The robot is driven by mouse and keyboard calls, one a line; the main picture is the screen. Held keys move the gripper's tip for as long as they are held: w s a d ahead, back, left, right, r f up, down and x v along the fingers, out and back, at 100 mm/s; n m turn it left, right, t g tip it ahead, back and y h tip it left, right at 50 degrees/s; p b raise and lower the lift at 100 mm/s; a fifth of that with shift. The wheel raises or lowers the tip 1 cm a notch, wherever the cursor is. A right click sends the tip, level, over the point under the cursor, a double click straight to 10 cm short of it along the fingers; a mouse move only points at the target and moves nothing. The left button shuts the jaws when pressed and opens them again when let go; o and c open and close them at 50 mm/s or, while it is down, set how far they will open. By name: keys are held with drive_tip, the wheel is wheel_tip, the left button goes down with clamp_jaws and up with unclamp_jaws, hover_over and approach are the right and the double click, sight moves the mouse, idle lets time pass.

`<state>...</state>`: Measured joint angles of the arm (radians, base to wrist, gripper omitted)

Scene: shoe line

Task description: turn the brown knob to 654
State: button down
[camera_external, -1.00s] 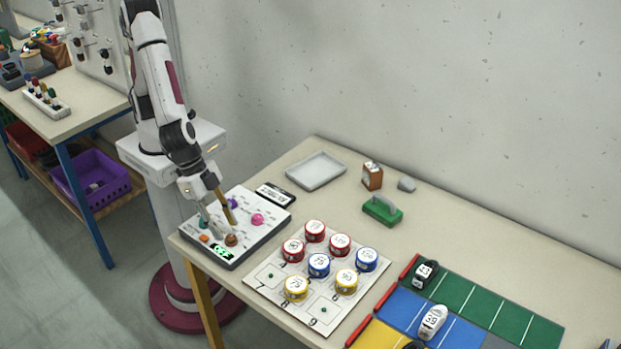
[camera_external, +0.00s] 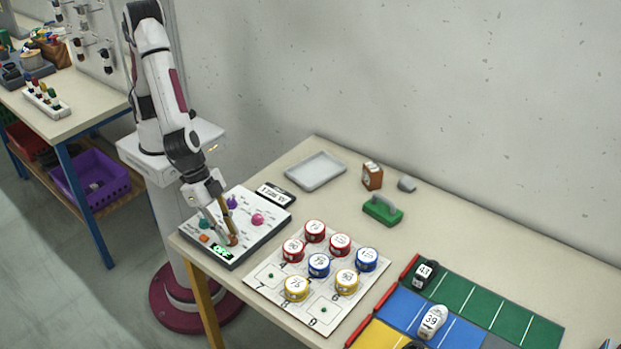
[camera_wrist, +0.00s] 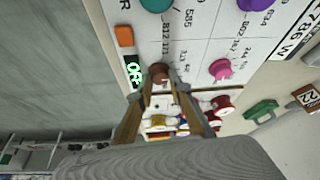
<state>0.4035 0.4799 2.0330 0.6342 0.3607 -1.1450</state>
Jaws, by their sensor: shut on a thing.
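The brown knob (camera_wrist: 158,72) shows in the wrist view on a white control panel (camera_wrist: 200,48), with printed numbers around it. My gripper (camera_wrist: 165,86) is shut on the knob, with a finger on either side. In the external view my gripper (camera_external: 231,240) reaches down onto the front part of the panel (camera_external: 262,236) and hides most of the knob. The knob's pointer direction cannot be made out.
The panel also carries an orange button (camera_wrist: 124,36), a teal knob (camera_wrist: 157,5), a purple knob (camera_wrist: 250,4) and a pink knob (camera_wrist: 220,68). A numbered board (camera_external: 262,292) with several coloured tins stands to the right. A grey tray (camera_external: 316,171) lies behind.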

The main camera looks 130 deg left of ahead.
drive_tip(key=shift+a+m+h, duration=0.15)
drive_tip(key=shift+m+h, duration=0.65)
drive_tip(key=shift+m, duration=1.2)
drive_tip(key=shift+a+m+g+h, duration=0.15)
drive_tip(key=shift+m+h, duration=0.2)
drive_tip(key=shift+m, duration=0.65)
drive_tip(key=shift+a+m+g+h, duration=0.15)
drive_tip(key=shift+m+h, duration=0.2)
drive_tip(key=shift+m, duration=0.65)
drive_tip(key=shift+d, duration=0.1)
drive_tip(key=c, duration=1.8)
unclamp_jaws()
drive_tip(key=shift+c, duration=0.2)
drive_tip(key=shift+r, duration=0.1)
drive_tip(key=v, duration=1.1)
drive_tip(key=shift+s+r, duration=0.15)
drive_tip(key=shift+r, duration=0.2)
